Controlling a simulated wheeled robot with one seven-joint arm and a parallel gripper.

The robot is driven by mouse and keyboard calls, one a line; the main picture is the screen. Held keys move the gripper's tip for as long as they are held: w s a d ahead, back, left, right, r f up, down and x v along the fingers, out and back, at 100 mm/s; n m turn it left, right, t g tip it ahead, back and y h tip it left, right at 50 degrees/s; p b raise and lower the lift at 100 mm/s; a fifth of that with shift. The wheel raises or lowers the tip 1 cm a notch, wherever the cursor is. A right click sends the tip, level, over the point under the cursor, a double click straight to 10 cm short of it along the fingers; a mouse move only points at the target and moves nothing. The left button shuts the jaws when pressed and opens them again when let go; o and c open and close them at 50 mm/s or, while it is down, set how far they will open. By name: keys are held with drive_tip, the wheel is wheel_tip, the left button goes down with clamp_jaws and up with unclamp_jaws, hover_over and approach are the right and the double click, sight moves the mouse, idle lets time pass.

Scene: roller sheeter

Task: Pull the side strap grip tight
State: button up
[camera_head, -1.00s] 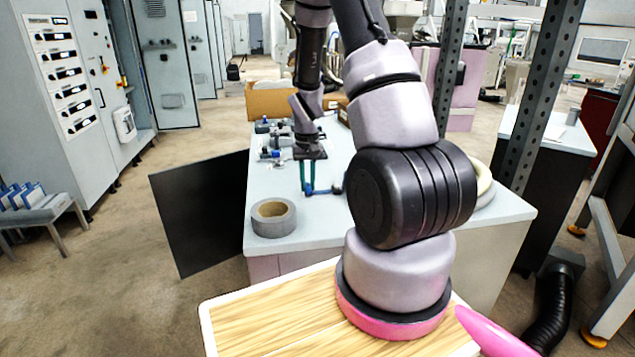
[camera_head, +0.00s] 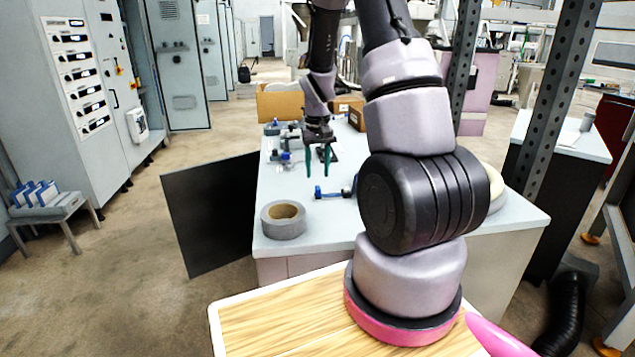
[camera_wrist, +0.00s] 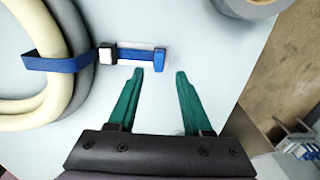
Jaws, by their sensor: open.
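The blue grip (camera_wrist: 159,60) is a short upright bar at the right end of a strap on the table, in the wrist view. The strap runs left through a white and black buckle (camera_wrist: 107,53) to a blue band (camera_wrist: 55,64) around a coil of cream and grey hose (camera_wrist: 72,92). My gripper (camera_wrist: 160,72) is open and empty, with its green fingers short of the grip and the grip between their lines. In the head view my gripper (camera_head: 317,175) appears just above the blue grip (camera_head: 318,192). My arm hides most of the coil there.
A grey tape roll (camera_head: 283,219) lies near the table's front left corner. Several small blue and grey parts (camera_head: 287,140) and cardboard boxes (camera_head: 290,103) are toward the back. A black panel (camera_head: 215,210) stands left of the table. The tabletop around the grip is clear.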

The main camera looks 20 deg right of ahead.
drive_tip(key=shift+r, duration=2.7)
drive_tip(key=shift+r, duration=0.1)
wheel_tip(320, 180, up, 7)
drive_tip(key=t, duration=0.1)
hover_over(317, 187)
drive_tip(key=s+a, duration=0.2)
drive_tip(key=s+a+r+t+y, duration=0.1)
drive_tip(key=s+a+r+t, duration=0.2)
drive_tip(key=s+r, duration=0.6)
drive_tip(key=s+a+r+m+t+y, duration=0.1)
drive_tip(key=s+a+r+t, duration=0.2)
drive_tip(key=s+r, duration=0.6)
drive_tip(key=shift+s+a, duration=0.5)
drive_tip(key=shift+a, duration=0.4)
